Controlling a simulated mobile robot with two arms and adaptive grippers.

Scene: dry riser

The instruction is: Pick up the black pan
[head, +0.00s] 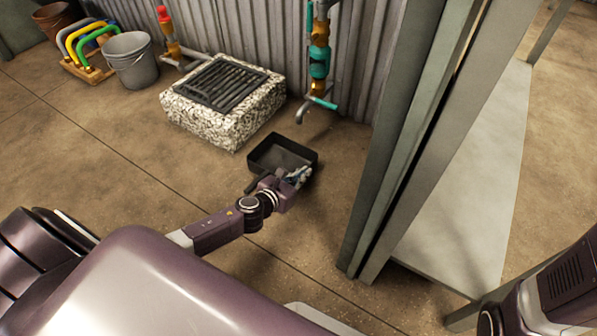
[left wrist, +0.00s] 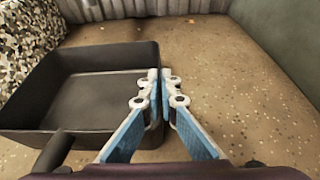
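The black pan (head: 268,157) is a rectangular, high-walled pan on or just above the floor, in front of the stone-sided grate block. Its empty inside and its short handle, pointing toward me, show in the left wrist view (left wrist: 85,88). My left gripper (head: 300,174) is at the pan's right side. In the left wrist view its blue and white fingers (left wrist: 160,90) are close together at the pan's right wall, one inside and one outside, and look shut on it. My right gripper is out of view; only part of that arm shows at the lower right.
The speckled block with a black grate (head: 225,88) stands behind the pan. A grey post (head: 405,130) rises on the right. Pipes with a tap (head: 319,70) run down the corrugated wall. A bucket (head: 130,62) stands at upper left. The floor left of the pan is clear.

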